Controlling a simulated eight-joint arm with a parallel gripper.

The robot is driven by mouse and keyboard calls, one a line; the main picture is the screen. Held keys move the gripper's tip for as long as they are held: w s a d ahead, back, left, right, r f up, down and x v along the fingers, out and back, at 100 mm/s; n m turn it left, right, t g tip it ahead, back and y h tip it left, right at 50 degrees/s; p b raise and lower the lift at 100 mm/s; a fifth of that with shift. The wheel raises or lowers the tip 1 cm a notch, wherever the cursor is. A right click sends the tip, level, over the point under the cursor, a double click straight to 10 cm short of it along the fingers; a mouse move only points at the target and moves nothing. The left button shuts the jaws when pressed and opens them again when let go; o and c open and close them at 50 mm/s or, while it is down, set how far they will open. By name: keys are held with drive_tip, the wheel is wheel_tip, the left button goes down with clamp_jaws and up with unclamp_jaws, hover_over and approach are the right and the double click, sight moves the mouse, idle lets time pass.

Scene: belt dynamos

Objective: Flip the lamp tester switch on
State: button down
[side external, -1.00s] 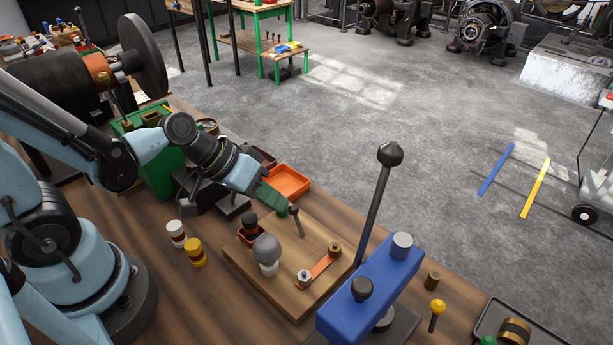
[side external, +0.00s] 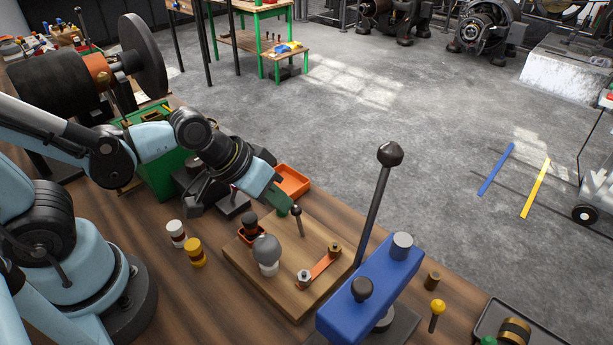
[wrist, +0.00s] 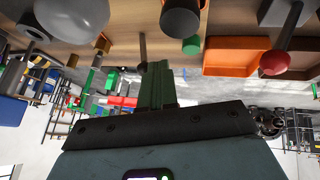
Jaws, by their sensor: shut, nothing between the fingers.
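The lamp tester is a wooden board (side external: 285,298) on the bench with a grey bulb (side external: 266,250) in a white socket. A thin dark lever (side external: 300,224) with a round tip stands near the board's far edge. My gripper (side external: 283,205) has green fingers, closed and empty, just left of the lever's top. In the wrist view the lever (wrist: 143,46) stands close to the fingertips (wrist: 155,68) of my gripper; I cannot tell whether they touch.
A black knob (side external: 250,219) in an orange base stands behind the bulb. An orange tray (side external: 291,181) lies beyond my gripper. A blue press (side external: 370,287) with a tall black lever stands right of the board. White (side external: 176,233) and yellow (side external: 195,252) pieces stand to its left.

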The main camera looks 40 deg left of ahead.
drive_tip(key=d+y, duration=0.1)
drive_tip(key=d+r+m+y, duration=0.1)
drive_tip(key=shift+d+y, duration=0.35)
drive_tip(key=shift+y, duration=0.05)
drive_tip(key=d+y, duration=0.2)
drive_tip(key=shift+m+y, duration=0.3)
drive_tip(key=shift+a, duration=0.1)
drive_tip(key=shift+r, duration=0.2)
drive_tip(key=shift+r, duration=0.65)
drive_tip(key=s+a+r, duration=0.1)
drive_tip(key=s+r, duration=0.4)
drive_tip(key=r, duration=0.5)
drive_tip(key=shift+s+a+r, duration=0.2)
drive_tip(key=shift+s+a, duration=0.05)
drive_tip(key=shift+s, duration=0.1)
